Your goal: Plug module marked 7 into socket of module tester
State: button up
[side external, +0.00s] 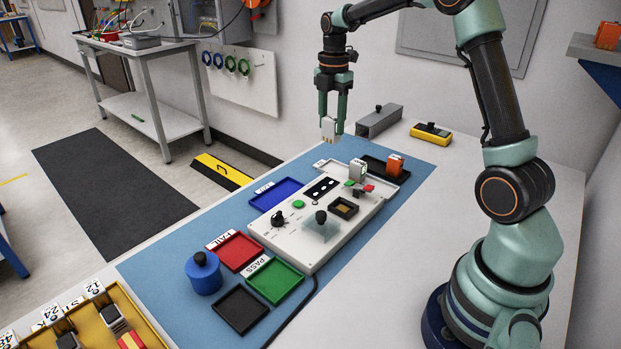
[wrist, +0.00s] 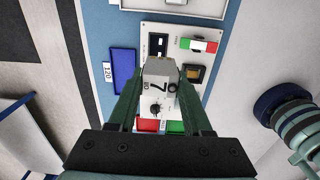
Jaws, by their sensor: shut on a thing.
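My gripper (side external: 332,122) is shut on a pale grey module (side external: 328,129) and holds it in the air above the back-left end of the tester. In the wrist view the module (wrist: 160,78) shows a black 7 on its face, between the fingers of my gripper (wrist: 162,103). The module tester (side external: 301,235) is a white panel with a dark display, a knob, a green button and a clear cover. A dark square recess with a gold-brown inside (side external: 343,208), which looks like a socket, shows empty; it also appears in the wrist view (wrist: 194,74).
Blue (side external: 276,194), red FAIL (side external: 235,250), green PASS (side external: 275,280) and black (side external: 241,309) trays lie alongside. An orange block (side external: 395,164) sits in a dark tray behind. A blue weight-like cylinder (side external: 203,274) stands front left.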

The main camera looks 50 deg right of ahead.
jog(key=s+a+f, duration=0.5)
jog(key=s+a, duration=0.1)
jog(key=s, duration=0.3)
jog(key=shift+a+f, duration=0.2)
jog(key=shift+f, duration=2.9)
jog(key=shift+f, duration=0.85)
jog(key=o, duration=1.6)
jog(key=shift+r, duration=3.8)
